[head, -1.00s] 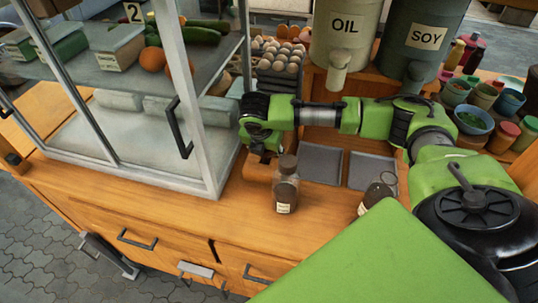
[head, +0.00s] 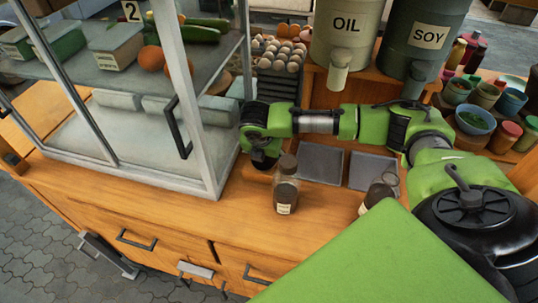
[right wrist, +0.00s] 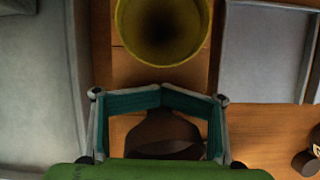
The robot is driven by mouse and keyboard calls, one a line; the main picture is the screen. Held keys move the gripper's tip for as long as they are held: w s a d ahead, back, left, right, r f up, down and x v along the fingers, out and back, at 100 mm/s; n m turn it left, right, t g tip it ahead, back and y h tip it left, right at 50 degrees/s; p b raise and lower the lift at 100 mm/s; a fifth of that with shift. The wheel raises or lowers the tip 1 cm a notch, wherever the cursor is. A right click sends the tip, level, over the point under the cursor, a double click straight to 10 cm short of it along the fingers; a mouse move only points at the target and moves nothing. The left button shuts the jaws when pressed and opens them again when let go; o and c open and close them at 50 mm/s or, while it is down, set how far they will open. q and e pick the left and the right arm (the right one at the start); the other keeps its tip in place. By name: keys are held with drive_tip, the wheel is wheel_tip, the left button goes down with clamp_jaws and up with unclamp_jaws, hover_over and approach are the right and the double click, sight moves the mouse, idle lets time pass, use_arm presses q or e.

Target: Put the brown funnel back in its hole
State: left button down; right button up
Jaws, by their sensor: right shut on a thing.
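In the right wrist view, the brown funnel (right wrist: 162,133) shows as a dark brown flared shape between my right gripper's teal finger pads. My right gripper (right wrist: 160,96) is shut on it, with the fingertips close together. A round yellow funnel-like piece (right wrist: 162,28) with a dark inside lies just beyond the fingertips, over a wooden surface. Whether the brown funnel's lower end is in a hole is hidden. In the head view, my right gripper (head: 264,161) points down behind a brown jar, and the funnel cannot be made out. My left gripper is not in view.
The brown jar (head: 286,187) stands close in front of the right gripper, and another jar (head: 378,192) is further right. Two grey trays (head: 320,162) lie to the right. The glass cabinet (head: 208,120) stands left.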

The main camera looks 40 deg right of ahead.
sight(265, 160)
drive_tip(key=shift+s+a+f, duration=0.25)
drive_tip(key=shift+f, duration=0.1)
drive_tip(key=o, duration=2.3)
drive_tip(key=shift+c, duration=0.2)
drive_tip(key=shift+r, duration=0.65)
drive_tip(key=v, duration=1.1)
drive_tip(key=shift+s+a, duration=0.1)
